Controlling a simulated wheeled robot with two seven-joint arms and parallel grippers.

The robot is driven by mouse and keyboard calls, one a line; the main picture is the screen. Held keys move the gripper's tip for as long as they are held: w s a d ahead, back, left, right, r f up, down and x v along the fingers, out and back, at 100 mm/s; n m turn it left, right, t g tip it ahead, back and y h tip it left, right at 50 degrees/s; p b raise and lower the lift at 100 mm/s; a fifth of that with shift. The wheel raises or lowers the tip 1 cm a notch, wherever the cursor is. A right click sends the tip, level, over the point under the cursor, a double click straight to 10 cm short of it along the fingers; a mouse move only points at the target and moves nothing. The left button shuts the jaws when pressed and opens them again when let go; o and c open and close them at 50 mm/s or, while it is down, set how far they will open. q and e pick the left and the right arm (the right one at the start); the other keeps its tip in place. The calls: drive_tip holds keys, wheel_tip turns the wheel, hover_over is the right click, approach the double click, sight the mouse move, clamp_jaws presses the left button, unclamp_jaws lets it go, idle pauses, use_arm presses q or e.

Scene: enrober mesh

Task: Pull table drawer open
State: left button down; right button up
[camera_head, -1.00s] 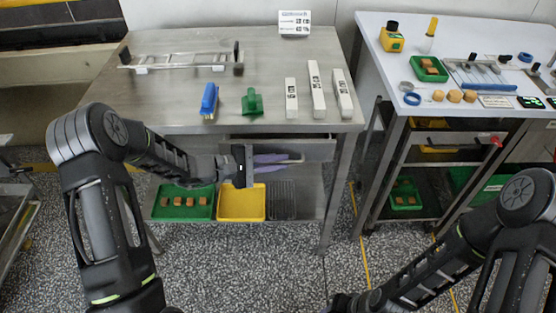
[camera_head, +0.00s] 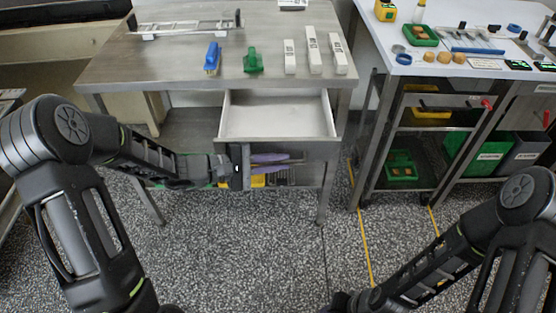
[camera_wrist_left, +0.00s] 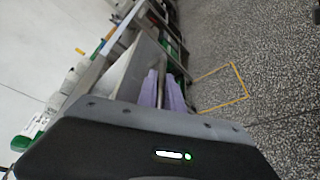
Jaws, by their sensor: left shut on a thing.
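The metal table (camera_head: 170,70) stands ahead, and its drawer (camera_head: 278,115) is pulled out toward me, with a bare pale inside showing. My left gripper (camera_head: 252,163) is at the drawer's front, with its purple fingers reaching along it. It is shut on the drawer handle, which is mostly hidden by the fingers and the hand. In the left wrist view the purple fingers (camera_wrist_left: 162,92) lie close beside the drawer front (camera_wrist_left: 135,70). My right arm shows at the lower right of the head view, but its fingertips cannot be made out.
A blue brush (camera_head: 212,58), a green object (camera_head: 253,61) and several white blocks (camera_head: 314,52) stand on the tabletop. A metal rack (camera_head: 185,29) lies behind them. A second table (camera_head: 460,68) stands to the right. The speckled floor in front is clear.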

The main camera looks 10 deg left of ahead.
use_arm(q)
drive_tip(key=c, duration=1.8)
unclamp_jaws()
drive_tip(key=shift+o, duration=0.2)
drive_tip(key=shift+a, duration=0.15)
drive_tip(key=v, duration=0.7)
drive_tip(key=shift+s+a, duration=0.2)
drive_tip(key=shift+a, duration=0.05)
drive_tip(key=s+d+f+m+g+y+p, duration=0.2)
drive_tip(key=s+d+f+m+g+y, duration=0.1)
drive_tip(key=s+f, duration=0.7)
drive_tip(key=s+d+f+m+g+y+p, duration=0.3)
drive_tip(key=s+d+f+m, duration=0.5)
drive_tip(key=s+f, duration=0.3)
wheel_tip(320, 180, down, 3)
drive_tip(key=d+g+y, duration=0.1)
drive_tip(key=y, duration=0.1)
drive_tip(key=shift+d+g+y, duration=0.3)
drive_tip(key=shift+d+y, duration=0.1)
